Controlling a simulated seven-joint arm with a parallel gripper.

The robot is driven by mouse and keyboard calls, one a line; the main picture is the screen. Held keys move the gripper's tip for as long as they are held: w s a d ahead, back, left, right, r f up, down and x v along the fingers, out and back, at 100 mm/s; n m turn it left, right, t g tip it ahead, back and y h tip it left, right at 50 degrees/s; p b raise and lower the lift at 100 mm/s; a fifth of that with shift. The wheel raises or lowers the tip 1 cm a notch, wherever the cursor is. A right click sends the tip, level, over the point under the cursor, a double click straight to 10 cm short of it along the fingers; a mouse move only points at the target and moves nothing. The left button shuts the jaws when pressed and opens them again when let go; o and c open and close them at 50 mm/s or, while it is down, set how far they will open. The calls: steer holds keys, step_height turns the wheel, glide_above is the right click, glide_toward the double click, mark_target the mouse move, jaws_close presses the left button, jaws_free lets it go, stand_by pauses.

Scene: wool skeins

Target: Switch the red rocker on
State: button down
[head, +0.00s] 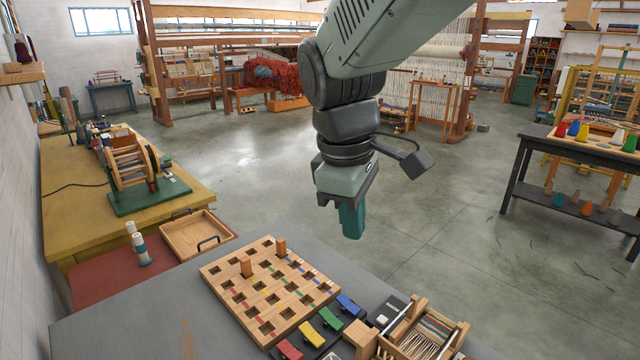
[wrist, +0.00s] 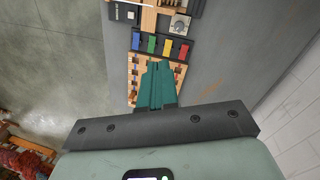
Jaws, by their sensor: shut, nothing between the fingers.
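The red rocker (head: 288,350) is at the near end of a row of coloured rockers on the grey table, cut close to the bottom edge of the head view. It also shows in the wrist view (wrist: 184,50), rightmost in the row. Which way it is tipped is too small to tell. My gripper (head: 352,228) has teal fingers, shut and empty. It hangs above and beyond the row, apart from it. In the wrist view my fingers (wrist: 156,68) point toward the row and cover part of the wooden board.
Yellow (head: 311,334), green (head: 330,318) and blue (head: 348,305) rockers stand beside the red one. A wooden board (head: 215,272) with square holes and two upright pegs lies alongside. A small loom (head: 459,338) stands at right. A wooden tray (head: 186,247) sits at left.

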steer(key=w+a+f+n+g, duration=0.2)
steer(key=w+a+f+n, duration=0.45)
steer(key=f, duration=0.25)
steer(key=n+g+h, duration=0.1)
steer(key=n+g, duration=0.1)
steer(key=n, duration=0.6)
glide_above(296, 356)
steer(key=w+a, duration=0.4)
step_height(296, 356, down, 13)
steer(key=shift+d+f+m, duration=0.1)
steer(key=shift+f+m, duration=0.05)
steer(key=shift+m, duration=0.1)
steer(key=x, duration=1.4)
steer(key=shift+d, duration=0.1)
steer(key=shift+s+d+f, duration=0.15)
steer(key=shift+s+f, duration=0.05)
steer(key=shift+f, duration=0.1)
